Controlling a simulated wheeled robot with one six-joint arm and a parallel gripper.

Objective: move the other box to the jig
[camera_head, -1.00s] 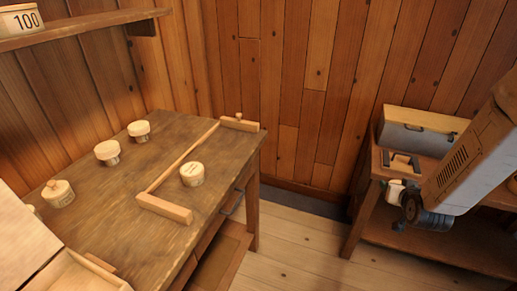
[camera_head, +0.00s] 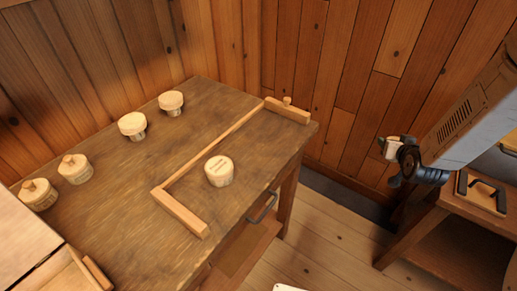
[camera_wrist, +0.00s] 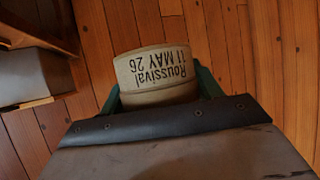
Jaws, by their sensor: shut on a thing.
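The jig is a wooden frame on the bench, with a long thin rail (camera_head: 215,145) and a block at each end. One round pale box (camera_head: 219,171) stands on the bench inside the jig, beside the rail. My gripper (camera_head: 396,150) is out over the floor, right of the bench and clear of it. It is shut on another round pale box (camera_head: 389,149), which also fills the jaws in the wrist view (camera_wrist: 156,72). That box bears upside-down lettering like "Roussival 11 MAY 26". Its far side is hidden.
Several lidded round boxes, one of them here (camera_head: 132,125), stand along the bench's left part; two have knobs. A pale open crate (camera_head: 75,275) is at the bench's near left corner. A low wooden stand (camera_head: 425,230) is at right. The bench between jig and boxes is clear.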

